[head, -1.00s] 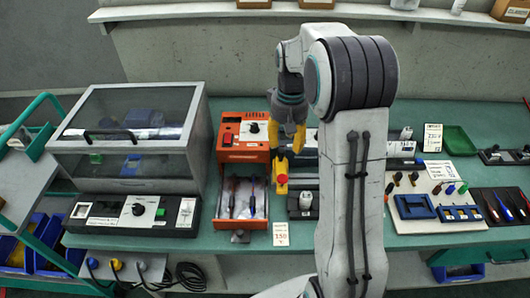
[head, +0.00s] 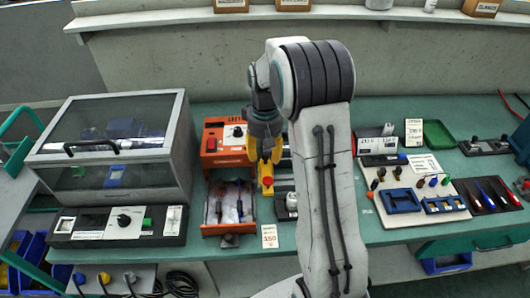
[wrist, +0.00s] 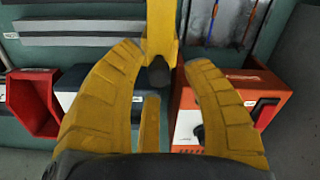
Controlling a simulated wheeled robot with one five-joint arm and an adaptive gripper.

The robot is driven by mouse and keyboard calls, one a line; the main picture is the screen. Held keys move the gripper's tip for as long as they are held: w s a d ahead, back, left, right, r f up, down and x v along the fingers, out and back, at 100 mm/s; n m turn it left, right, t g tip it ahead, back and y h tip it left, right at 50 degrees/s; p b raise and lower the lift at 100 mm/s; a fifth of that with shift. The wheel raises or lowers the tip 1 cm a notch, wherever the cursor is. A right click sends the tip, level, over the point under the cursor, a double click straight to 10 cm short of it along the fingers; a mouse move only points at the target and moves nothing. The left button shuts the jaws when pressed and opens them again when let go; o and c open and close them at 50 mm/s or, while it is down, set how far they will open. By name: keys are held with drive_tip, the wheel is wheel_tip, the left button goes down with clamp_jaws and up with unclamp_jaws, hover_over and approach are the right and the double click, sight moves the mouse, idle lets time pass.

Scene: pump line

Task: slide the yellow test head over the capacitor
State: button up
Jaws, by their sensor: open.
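The yellow test head (head: 267,190), with a red part on it, stands just right of the open drawer in the head view. My gripper (head: 265,158) is open right above and behind it in that view. I cannot tell whether its fingers touch the test head. In the wrist view the two yellow fingers of my gripper (wrist: 165,58) are spread, and a yellow piece with a dark round end lies between their tips, probably part of the test head. A small pale cylinder (head: 291,201) on a dark block, partly behind my arm, may be the capacitor; I cannot be sure.
An orange unit (head: 225,138) stands left of my gripper, with an open drawer (head: 228,230) of probes below it. A lidded case (head: 118,145) is further left. A tool board (head: 412,190) and a green tray (head: 438,134) are at right.

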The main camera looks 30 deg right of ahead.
drive_tip(key=shift+f, duration=0.2)
clamp_jaws()
idle(0.5)
